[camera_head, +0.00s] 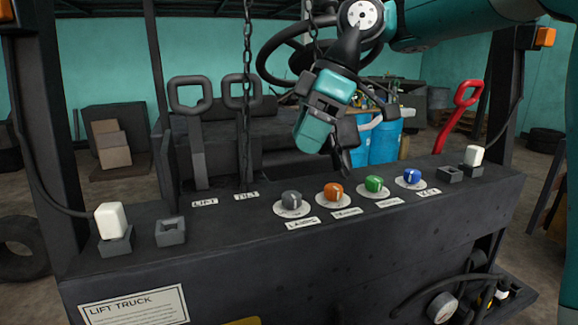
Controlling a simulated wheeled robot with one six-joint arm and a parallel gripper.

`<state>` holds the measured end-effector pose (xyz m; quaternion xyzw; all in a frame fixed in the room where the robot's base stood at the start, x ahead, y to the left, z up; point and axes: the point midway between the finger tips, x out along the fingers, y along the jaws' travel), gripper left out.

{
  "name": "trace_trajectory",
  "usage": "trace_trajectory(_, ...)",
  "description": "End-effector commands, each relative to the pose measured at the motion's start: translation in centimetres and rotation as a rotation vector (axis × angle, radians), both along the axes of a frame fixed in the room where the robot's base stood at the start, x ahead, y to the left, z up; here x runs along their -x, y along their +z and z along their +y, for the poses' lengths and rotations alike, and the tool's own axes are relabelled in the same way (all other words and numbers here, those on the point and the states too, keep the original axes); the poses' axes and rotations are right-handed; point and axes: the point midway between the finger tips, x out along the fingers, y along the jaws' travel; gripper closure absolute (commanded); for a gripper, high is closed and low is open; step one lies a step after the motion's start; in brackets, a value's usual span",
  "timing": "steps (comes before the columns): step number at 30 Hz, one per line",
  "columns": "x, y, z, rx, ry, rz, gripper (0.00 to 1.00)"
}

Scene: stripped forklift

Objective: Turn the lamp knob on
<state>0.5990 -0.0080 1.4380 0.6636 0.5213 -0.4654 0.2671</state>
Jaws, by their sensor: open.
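Four knobs on round pale plates sit in a row on the dark panel (240,225): a grey knob (292,199), an orange knob (333,191), a green knob (374,184) and a blue knob (411,176). The label (302,223) below the grey knob seems to begin with "LA", so it looks like the lamp knob, but the print is small. My gripper (345,150) is open and empty, above and behind the orange and green knobs. It appears apart from every knob. Its teal body hides part of the fingers.
Two levers (190,130) labelled LIFT and TILT stand at the left, with a hanging chain (246,60) beside them. White blocks sit at the panel's left (111,220) and right (474,155) ends. A red lever (456,115) rises behind the panel. A steering wheel (275,55) is behind my gripper.

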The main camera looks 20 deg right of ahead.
Motion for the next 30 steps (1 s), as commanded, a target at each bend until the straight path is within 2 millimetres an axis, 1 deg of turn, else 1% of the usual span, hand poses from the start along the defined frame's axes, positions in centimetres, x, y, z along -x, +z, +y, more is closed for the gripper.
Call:
trace_trajectory(1,-1.5,1.9,-1.8,0.017,0.039,-0.032,0.34)
trace_trajectory(3,-2.6,3.0,-3.6,0.042,0.093,-0.068,0.34)
trace_trajectory(6,-3.5,3.7,-5.3,0.067,0.144,-0.1,0.34)
trace_trajectory(8,-3.7,3.6,-5.7,0.076,0.162,-0.111,0.34)
trace_trajectory(10,-3.8,3.1,-5.7,0.08,0.172,-0.115,0.34)
trace_trajectory(14,-3.8,1.0,-5.0,0.079,0.172,-0.115,0.34)
trace_trajectory(21,-4.1,-4.1,-2.9,0.079,0.172,-0.113,0.34)
trace_trajectory(27,-4.4,-8.0,-1.1,0.079,0.171,-0.113,0.34)
trace_trajectory(30,-4.5,-9.6,-0.4,0.078,0.171,-0.113,0.34)
